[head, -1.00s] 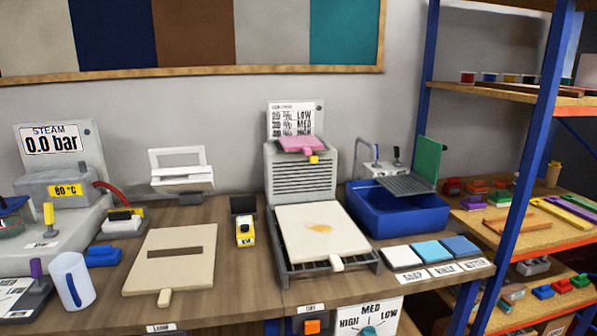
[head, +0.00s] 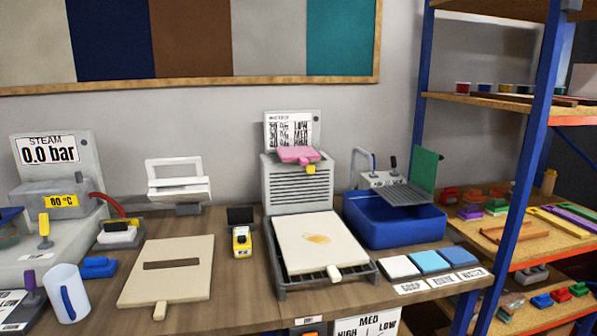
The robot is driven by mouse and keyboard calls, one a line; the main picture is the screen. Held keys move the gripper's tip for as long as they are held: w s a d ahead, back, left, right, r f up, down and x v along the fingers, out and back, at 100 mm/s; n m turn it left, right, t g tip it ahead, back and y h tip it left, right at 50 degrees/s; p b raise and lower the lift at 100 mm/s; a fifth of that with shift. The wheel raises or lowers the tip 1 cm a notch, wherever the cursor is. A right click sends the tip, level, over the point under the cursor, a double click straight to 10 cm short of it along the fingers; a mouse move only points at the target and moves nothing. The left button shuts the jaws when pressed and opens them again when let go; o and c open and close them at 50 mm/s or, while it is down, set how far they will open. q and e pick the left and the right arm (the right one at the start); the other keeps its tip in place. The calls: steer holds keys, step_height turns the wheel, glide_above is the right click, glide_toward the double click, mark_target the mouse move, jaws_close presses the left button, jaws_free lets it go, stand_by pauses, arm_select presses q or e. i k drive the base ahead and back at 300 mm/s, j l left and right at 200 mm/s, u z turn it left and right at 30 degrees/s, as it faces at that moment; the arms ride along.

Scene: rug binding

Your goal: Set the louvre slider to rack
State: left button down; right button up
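A grey unit with horizontal louvre slats (head: 298,188) stands at the back middle of the bench. A small yellow knob (head: 311,169) sits at its upper right, just below a pink pad (head: 298,154). This may be the louvre slider; no rack label is readable beside it. In front of the louvres, a cream board (head: 318,245) with an orange-brown stain lies on a dark rack (head: 284,279). Neither of my grippers is in view.
A blue basin (head: 393,227) stands right of the louvre unit. A yellow device (head: 241,240) and a slotted board (head: 152,281) lie to its left. Three labelled pads (head: 430,261) line the front right. A blue-posted shelf (head: 525,170) stands at far right.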

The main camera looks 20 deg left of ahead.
mark_target(311, 168)
steer(key=i+l, duration=0.65)
steer(key=l, duration=0.2)
steer(key=i+l+u, duration=0.1)
steer(key=i+l, duration=0.55)
steer(key=l, duration=0.25)
